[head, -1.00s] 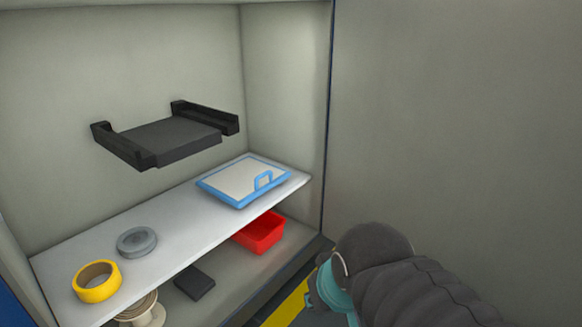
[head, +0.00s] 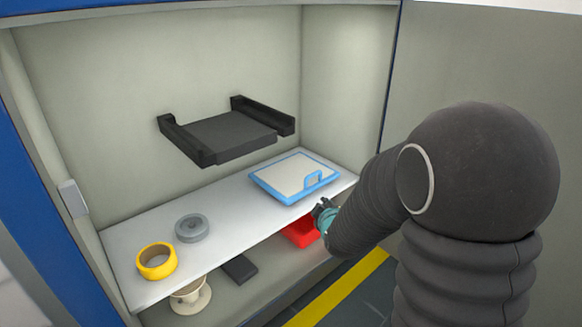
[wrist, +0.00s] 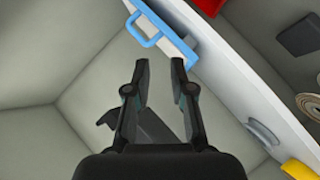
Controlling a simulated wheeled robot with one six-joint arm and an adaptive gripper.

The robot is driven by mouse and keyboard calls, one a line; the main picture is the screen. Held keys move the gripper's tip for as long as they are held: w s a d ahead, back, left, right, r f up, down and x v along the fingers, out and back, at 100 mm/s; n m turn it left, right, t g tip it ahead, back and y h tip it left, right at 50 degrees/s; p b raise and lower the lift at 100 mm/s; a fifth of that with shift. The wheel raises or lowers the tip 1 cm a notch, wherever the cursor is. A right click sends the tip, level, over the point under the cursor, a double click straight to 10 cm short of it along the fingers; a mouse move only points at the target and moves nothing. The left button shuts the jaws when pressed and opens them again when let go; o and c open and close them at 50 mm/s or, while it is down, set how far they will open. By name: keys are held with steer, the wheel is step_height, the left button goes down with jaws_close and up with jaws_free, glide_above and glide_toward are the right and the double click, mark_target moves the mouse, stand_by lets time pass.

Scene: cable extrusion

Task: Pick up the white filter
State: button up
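The white filter (head: 290,175) is a flat white panel in a blue frame with a blue handle (head: 314,181) on its front edge. It lies on the white upper shelf, near its right end. In the wrist view the blue frame and handle (wrist: 146,28) show at the top, beyond my fingertips; most of the panel is out of frame. My gripper (wrist: 159,68) is open and empty, its two dark fingers parted. In the head view my gripper (head: 323,212) is small, just in front of the filter's handle side, apart from the filter as far as I can tell.
A black bracket (head: 230,135) is fixed on the back wall above the shelf (head: 225,255). A yellow tape roll (head: 157,262) and a grey disc (head: 191,228) sit at the shelf's left. Below are a red bin (head: 299,233), a dark block (head: 239,268) and a spool (head: 190,296).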

steer(key=w+f+n+t+p, duration=0.2)
steer(key=w+f+n, duration=0.1)
steer(key=w+f, duration=0.1)
steer(key=n+t+p, duration=0.2)
steer(key=n+t, duration=0.1)
steer(key=n, duration=0.1)
glide_toward(312, 191)
steer(key=w, duration=0.4)
steer(key=shift+h, duration=0.3)
steer(key=shift+w+r+p, duration=0.1)
steer(key=shift+w+p, duration=0.5)
steer(key=shift+w, duration=2.05)
jaws_close()
